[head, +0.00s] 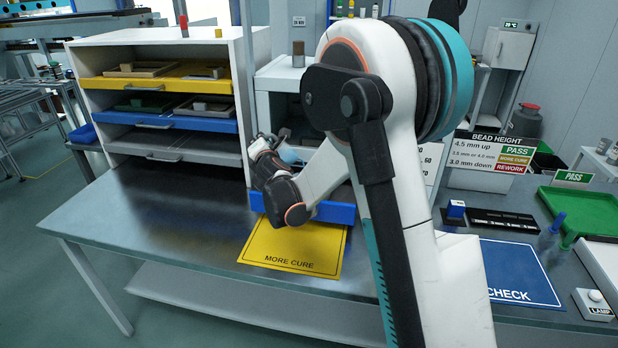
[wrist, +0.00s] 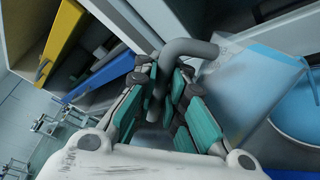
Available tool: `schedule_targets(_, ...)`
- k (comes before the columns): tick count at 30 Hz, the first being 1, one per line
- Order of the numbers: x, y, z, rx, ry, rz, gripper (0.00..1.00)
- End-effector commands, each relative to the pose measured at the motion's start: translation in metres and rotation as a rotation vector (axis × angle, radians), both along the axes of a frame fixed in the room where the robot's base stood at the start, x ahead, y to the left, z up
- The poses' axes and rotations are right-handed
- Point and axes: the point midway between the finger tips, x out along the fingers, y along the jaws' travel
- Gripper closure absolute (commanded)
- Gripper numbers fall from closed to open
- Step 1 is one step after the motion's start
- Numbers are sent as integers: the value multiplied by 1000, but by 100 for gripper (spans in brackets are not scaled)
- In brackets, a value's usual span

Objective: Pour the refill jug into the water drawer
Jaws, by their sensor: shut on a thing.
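My gripper (head: 268,148) is shut on the grey handle (wrist: 190,48) of the refill jug, whose translucent pale-blue body (wrist: 236,85) shows to the right of the fingers in the wrist view. In the head view only a small bluish part of the jug (head: 291,155) shows beside my gripper. A blue drawer front (head: 335,213) sticks out below my gripper, behind the yellow mat; its inside is hidden by my arm. A light-blue rounded surface (wrist: 300,108) lies at the wrist view's right; I cannot tell whether it is water.
A white cabinet with yellow (head: 155,80), blue (head: 165,121) and grey (head: 170,147) drawers stands left of my gripper. A yellow MORE CURE mat (head: 290,252) and a blue CHECK mat (head: 518,274) lie on the bench. The left bench top (head: 150,205) is clear.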

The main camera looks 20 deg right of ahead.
Motion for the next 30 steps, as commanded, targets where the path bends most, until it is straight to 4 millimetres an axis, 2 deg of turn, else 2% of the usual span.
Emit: schedule_targets(30,-2,3,5,42,-2,0,100)
